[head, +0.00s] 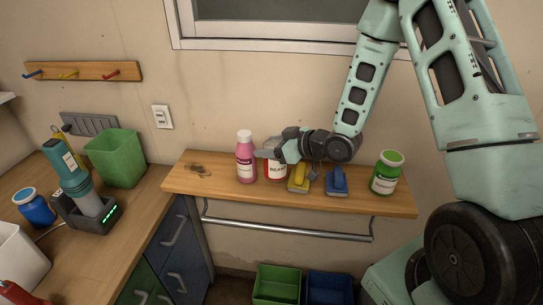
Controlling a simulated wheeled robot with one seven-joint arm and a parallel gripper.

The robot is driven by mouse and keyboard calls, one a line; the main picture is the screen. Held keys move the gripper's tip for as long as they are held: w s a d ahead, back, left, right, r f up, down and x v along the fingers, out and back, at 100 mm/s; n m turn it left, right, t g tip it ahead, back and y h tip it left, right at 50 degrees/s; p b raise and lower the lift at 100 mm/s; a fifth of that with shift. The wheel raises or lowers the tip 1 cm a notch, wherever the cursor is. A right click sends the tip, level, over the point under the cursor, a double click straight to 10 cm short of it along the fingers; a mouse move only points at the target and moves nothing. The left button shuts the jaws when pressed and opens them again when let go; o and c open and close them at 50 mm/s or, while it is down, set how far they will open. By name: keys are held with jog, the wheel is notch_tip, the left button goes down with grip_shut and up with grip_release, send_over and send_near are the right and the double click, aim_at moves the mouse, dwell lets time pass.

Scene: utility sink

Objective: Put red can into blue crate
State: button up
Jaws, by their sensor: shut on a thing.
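The red can (276,175), with a pale label reading "BEANS", stands upright at the wooden shelf, just right of a pink bottle. My gripper (266,154) reaches in from the right and is shut on the can near its top. The fingers and wrist hide the can's upper part. I cannot tell whether the can's base touches the shelf. The blue crate (330,289) is on the floor below the shelf, cut off by the bottom edge of the view.
The shelf (225,190) also holds the pink bottle (246,160), a yellow brush (299,178), a blue brush (337,182) and a green-lidded jar (387,172). A metal rail (285,229) runs below it. A green crate (277,285) stands left of the blue crate.

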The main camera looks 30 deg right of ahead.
jog(key=shift+f+p, duration=0.4)
jog(key=shift+f, duration=1.45)
jog(key=shift+f, duration=0.2)
jog(key=o, duration=1)
jog(key=shift+c, duration=0.2)
jog(key=shift+r, duration=0.1)
